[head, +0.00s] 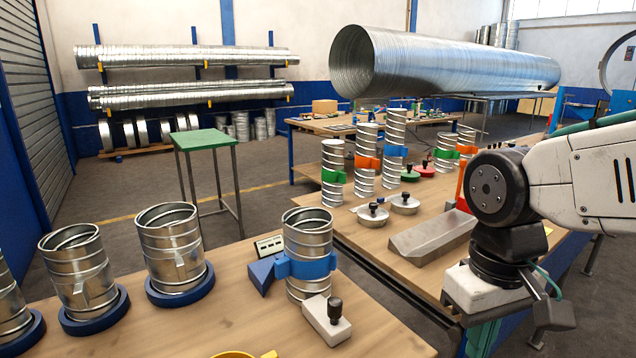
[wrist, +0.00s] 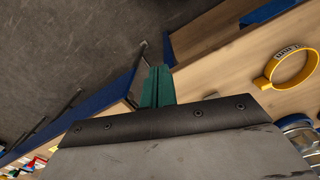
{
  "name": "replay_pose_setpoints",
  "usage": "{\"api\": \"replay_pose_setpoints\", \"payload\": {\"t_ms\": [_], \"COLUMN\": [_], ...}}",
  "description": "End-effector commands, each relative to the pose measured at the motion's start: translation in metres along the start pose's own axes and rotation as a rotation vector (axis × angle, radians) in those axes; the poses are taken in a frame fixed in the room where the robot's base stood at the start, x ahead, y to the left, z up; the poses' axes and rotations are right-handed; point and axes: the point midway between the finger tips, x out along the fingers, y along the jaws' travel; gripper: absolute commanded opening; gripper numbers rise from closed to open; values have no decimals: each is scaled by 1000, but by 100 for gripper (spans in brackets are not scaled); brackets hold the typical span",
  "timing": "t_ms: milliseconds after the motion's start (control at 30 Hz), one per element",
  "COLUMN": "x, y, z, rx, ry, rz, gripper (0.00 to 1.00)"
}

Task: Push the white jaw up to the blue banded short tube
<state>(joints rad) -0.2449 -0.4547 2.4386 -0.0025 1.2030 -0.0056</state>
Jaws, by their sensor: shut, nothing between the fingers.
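The blue banded short tube (head: 303,232) stands upright on the near bench in the head view, a blue band around its middle. A blue wedge (head: 261,276) lies against its left side. The white jaw (head: 322,323), a small block with a black knob, lies just in front of the tube's base; I cannot tell whether they touch. My gripper (wrist: 157,86) is shut and empty, its teal fingers together in the wrist view. In the head view it hangs to the right of the jaw, well apart from it, its lower part cut off by the frame.
Short tubes in blue bases (head: 172,240) stand at left. A yellow ring (wrist: 290,68) lies on the bench. Bare bench top (head: 385,330) lies right of the jaw.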

Motion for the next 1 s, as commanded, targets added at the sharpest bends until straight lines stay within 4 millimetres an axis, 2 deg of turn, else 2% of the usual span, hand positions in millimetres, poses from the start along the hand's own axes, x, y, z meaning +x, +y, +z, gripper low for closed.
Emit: {"api": "replay_pose_setpoints", "payload": {"t_ms": [33, 133, 200, 333, 500, 567, 667, 767, 867, 1000], "x": [-2, -2, -2, -7, -11, -11, -4, 0, -1, 0], "y": [11, 24, 31, 40, 45, 44, 38, 28, 14, -12], "z": [18, 45, 58, 70, 72, 71, 66, 50, 20, -32], "rx": [51, 130, 173, 229, 256, 249, 210, 149, 75, -12], "ry": [24, 62, 90, 140, 159, 159, 121, 63, 14, -33], "rz": [-1, -1, 1, 7, 10, 10, 4, -1, -2, 3], "gripper": [0, 0, 0, 0, 47, 48, 48, 48, 48, 48]}}
